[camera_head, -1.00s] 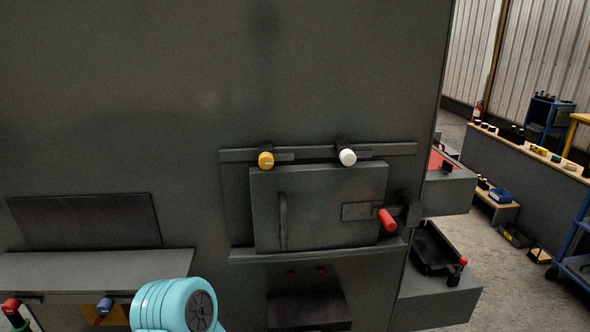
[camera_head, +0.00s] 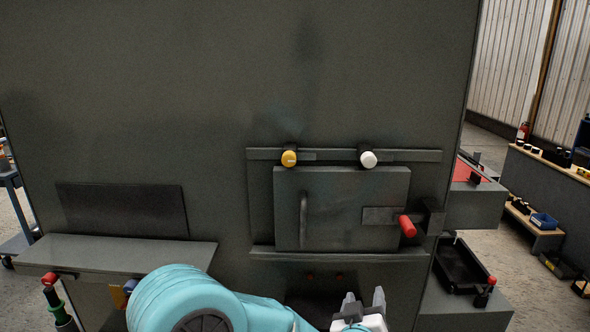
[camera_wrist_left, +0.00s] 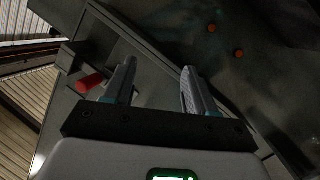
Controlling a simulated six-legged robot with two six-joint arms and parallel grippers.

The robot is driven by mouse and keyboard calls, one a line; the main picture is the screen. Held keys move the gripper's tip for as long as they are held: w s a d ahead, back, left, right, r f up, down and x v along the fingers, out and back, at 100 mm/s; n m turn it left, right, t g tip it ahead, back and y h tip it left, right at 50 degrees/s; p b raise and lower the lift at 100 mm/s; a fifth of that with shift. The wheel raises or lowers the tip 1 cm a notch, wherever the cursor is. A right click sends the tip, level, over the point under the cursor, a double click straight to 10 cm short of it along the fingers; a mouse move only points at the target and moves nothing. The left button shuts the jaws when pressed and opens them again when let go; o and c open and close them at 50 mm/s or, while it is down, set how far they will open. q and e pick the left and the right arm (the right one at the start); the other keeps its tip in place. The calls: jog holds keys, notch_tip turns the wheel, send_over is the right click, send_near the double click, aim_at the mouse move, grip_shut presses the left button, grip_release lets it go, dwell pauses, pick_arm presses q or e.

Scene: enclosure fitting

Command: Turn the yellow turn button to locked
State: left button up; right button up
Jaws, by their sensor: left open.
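The yellow turn button (camera_head: 289,158) sits on the top rail of the grey panel door (camera_head: 345,205), left of a white turn button (camera_head: 368,159). A dark flat tab reaches right from the yellow button along the rail. My left gripper (camera_head: 364,304) is open and empty, low in front of the enclosure, well below the yellow button and apart from it. In the left wrist view its two fingers (camera_wrist_left: 157,88) are spread with nothing between them, and the yellow button does not show. My right gripper is not in view.
A red-handled latch (camera_head: 407,226) juts from the door's right side; it also shows in the left wrist view (camera_wrist_left: 90,81). A dark tray (camera_head: 462,264) stands at the right. A shelf (camera_head: 120,254) sticks out at the left. The enclosure face above the rail is bare.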

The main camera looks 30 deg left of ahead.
pick_arm(q)
jog(key=s+a+r+n+t+y+b, duration=0.1)
jog(key=s+r+n+y, duration=0.15)
jog(key=r, duration=0.55)
jog(key=s+a+r+n+y, duration=0.1)
jog(key=a+r+n+y, duration=0.1)
jog(key=r+n+y, duration=0.35)
jog(key=n+g+y, duration=0.4)
jog(key=n, duration=0.1)
send_near(290, 162)
jog(key=p+x, duration=0.5)
jog(key=x, duration=0.4)
jog(key=shift+r, duration=0.1)
jog(key=shift+a, duration=0.2)
jog(key=shift+w, duration=0.2)
grip_shut()
